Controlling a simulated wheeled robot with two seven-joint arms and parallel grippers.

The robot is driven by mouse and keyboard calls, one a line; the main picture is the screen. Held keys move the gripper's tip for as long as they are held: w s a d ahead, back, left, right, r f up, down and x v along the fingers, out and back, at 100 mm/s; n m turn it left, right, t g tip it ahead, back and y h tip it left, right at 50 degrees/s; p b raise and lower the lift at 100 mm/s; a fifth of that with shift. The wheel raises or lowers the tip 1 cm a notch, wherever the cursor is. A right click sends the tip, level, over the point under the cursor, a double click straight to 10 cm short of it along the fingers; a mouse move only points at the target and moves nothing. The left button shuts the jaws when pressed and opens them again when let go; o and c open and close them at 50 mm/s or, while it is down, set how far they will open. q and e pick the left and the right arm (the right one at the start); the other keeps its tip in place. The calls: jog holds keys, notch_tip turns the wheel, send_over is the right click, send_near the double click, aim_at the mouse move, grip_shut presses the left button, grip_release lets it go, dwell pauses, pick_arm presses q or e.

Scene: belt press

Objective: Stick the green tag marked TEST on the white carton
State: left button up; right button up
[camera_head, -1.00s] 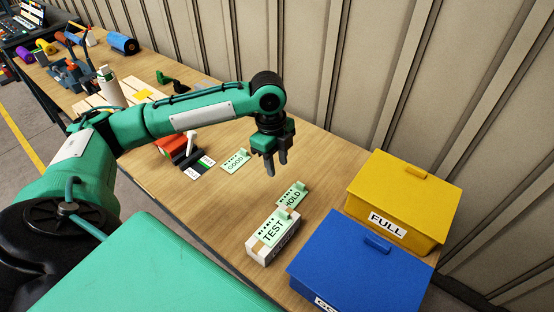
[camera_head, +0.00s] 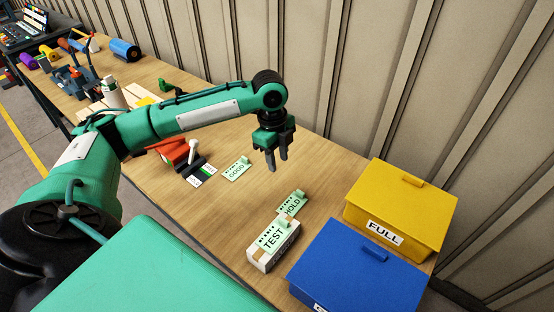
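The white carton (camera_head: 264,262) stands on the wooden table near its front edge, left of the blue box. The green tag marked TEST (camera_head: 273,239) lies on top of the carton, its print facing up. My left gripper (camera_head: 277,161) hangs above the table behind the carton, fingers pointing down. Its two fingers are slightly apart with nothing seen between them, and it is clear of the tag. My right gripper is not in view.
A green HOLD tag (camera_head: 291,203) lies just behind the carton. A GOOD tag (camera_head: 236,169) lies farther left. A blue lidded box (camera_head: 355,270) and a yellow box marked FULL (camera_head: 400,205) stand at the right. A red and black device (camera_head: 177,153) sits at the left.

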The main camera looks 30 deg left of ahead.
pick_arm(q)
jog(key=shift+w+a+r+p, duration=0.35)
jog(key=shift+w+r, duration=0.05)
jog(key=shift+w, duration=0.1)
dwell(0.6)
